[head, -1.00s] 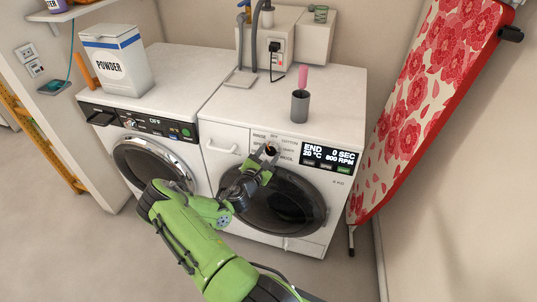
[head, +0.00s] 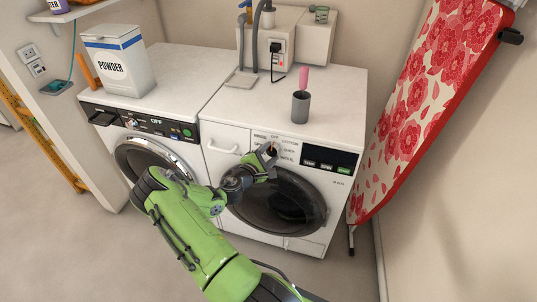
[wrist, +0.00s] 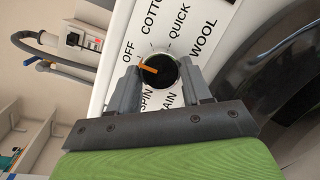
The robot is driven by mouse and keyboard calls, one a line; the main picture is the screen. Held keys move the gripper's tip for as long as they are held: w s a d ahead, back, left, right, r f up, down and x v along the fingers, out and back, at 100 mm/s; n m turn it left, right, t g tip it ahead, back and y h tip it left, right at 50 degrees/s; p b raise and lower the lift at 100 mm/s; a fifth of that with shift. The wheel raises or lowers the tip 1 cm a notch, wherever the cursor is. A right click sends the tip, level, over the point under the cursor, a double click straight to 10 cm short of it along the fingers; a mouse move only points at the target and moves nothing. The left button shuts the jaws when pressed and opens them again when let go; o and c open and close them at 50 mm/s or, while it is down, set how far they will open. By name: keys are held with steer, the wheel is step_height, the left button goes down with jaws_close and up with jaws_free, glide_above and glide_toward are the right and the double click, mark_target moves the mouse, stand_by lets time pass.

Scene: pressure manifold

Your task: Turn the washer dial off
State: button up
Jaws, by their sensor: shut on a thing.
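The washer dial (wrist: 158,74) is a round black knob with an orange pointer, seen close up in the wrist view. Its pointer is turned toward the OFF label (wrist: 128,51). My gripper (wrist: 161,80) is shut on the dial, with one grey finger on each side of it. In the head view, my gripper (head: 267,156) is at the front panel of the right-hand washer (head: 225,139) and mostly hides the dial. The washer's display (head: 328,157) is dark, with its button labels still showing below.
A second machine (head: 150,128) stands at left with a powder box (head: 115,65) on top. A grey cup (head: 300,107) with a pink item stands on the washer. An ironing board (head: 425,90) leans at right. The floor at left is clear.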

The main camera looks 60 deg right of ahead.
stand_by(0.4)
steer(key=o, duration=1.1)
steer(key=shift+c, duration=0.2)
steer(key=w+a+r+p, duration=0.1)
steer(key=a+r+p, duration=0.1)
steer(key=a, duration=1.3)
steer(key=shift+w+a, duration=0.15)
steer(key=shift+a, duration=0.15)
steer(key=shift+r, duration=0.1)
